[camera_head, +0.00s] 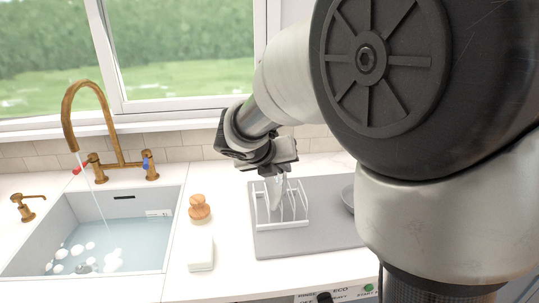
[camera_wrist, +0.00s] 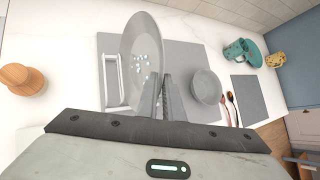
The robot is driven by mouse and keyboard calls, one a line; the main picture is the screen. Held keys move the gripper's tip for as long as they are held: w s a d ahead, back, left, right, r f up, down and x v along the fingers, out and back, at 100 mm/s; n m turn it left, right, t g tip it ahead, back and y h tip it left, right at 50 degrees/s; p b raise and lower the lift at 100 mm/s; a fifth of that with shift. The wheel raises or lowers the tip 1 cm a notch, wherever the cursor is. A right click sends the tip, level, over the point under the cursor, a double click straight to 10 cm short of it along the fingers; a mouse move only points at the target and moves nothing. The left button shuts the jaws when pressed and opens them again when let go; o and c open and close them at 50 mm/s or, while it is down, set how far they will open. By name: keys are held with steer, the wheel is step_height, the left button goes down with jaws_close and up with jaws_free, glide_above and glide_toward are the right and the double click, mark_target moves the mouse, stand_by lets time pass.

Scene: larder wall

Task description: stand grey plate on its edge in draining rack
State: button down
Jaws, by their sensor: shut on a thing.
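The grey plate (camera_wrist: 146,42) is on edge in the wrist view, a tall narrow oval with small pale bubbles on its face. My gripper (camera_wrist: 164,84) is shut on its near right rim. In the head view, my gripper (camera_head: 272,170) is above the draining rack, with the plate (camera_head: 273,192) hanging below it, nearly edge-on. The white wire draining rack (camera_head: 285,225) stands on a grey drying mat; in the wrist view the rack (camera_wrist: 107,84) is partly hidden behind the plate. I cannot tell whether the plate's lower edge touches the rack.
A grey bowl (camera_wrist: 206,87) sits on the mat (camera_head: 325,238), right of the rack. A wooden-handled brush (camera_head: 199,207) and a white block (camera_head: 200,254) lie between rack and sink (camera_head: 115,240).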

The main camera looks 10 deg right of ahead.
steer(key=shift+s+d+f, duration=0.2)
steer(key=shift+d+f, duration=0.15)
steer(key=shift+f, duration=0.25)
steer(key=c, duration=1.8)
jaws_free()
steer(key=shift+w+d, duration=0.1)
steer(key=shift+w, duration=0.15)
steer(key=shift+r, duration=0.1)
steer(key=shift+a+r, duration=0.1)
steer(key=shift+a, duration=0.1)
steer(key=shift+r+p, duration=0.25)
steer(key=shift+p, duration=0.05)
step_height(320, 180, up, 6)
steer(key=p, duration=0.6)
steer(key=shift+d, duration=0.1)
step_height(320, 180, up, 4)
steer(key=p, duration=0.4)
steer(key=shift+f, duration=0.2)
